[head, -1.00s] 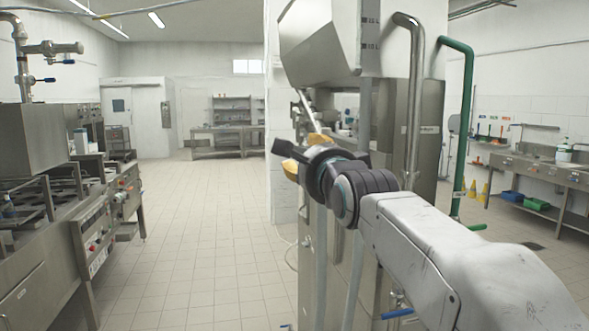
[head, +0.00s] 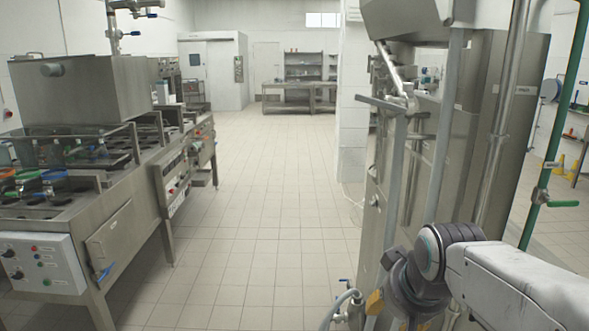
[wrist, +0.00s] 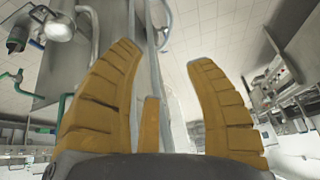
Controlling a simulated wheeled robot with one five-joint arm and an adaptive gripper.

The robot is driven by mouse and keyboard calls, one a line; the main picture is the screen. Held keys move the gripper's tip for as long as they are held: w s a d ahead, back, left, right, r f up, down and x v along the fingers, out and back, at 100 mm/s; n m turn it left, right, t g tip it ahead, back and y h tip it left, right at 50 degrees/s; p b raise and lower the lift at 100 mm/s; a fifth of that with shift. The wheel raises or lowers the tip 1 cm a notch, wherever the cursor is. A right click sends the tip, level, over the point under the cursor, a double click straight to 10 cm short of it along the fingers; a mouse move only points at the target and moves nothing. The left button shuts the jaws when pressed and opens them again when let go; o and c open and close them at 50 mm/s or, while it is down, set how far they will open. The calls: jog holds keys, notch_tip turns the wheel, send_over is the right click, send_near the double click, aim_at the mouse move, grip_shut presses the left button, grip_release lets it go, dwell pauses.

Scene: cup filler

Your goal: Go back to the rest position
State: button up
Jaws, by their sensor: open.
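In the head view my arm enters at the lower right, in front of the tall steel machine (head: 520,110). There the gripper end is low and mostly hidden behind my own wrist joint, with only a bit of yellow showing. No object is held.
A steel cooking line (head: 130,215) with a control panel (head: 42,263) stands on the left. The tiled floor (head: 265,220) between it and the machine is clear back to a far steel table (head: 300,95). A hose (head: 340,308) and blue-handled valve lie low beside the machine.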

jog(key=s+f+g, duration=0.1)
jog(key=s+f, duration=0.2)
jog(key=s, duration=0.6)
jog(key=s+f+n+g, duration=0.1)
jog(key=s+f, duration=0.2)
jog(key=s, duration=0.5)
jog(key=shift+s+d+f, duration=0.15)
jog(key=shift+s+f, duration=0.2)
jog(key=shift+s, duration=0.05)
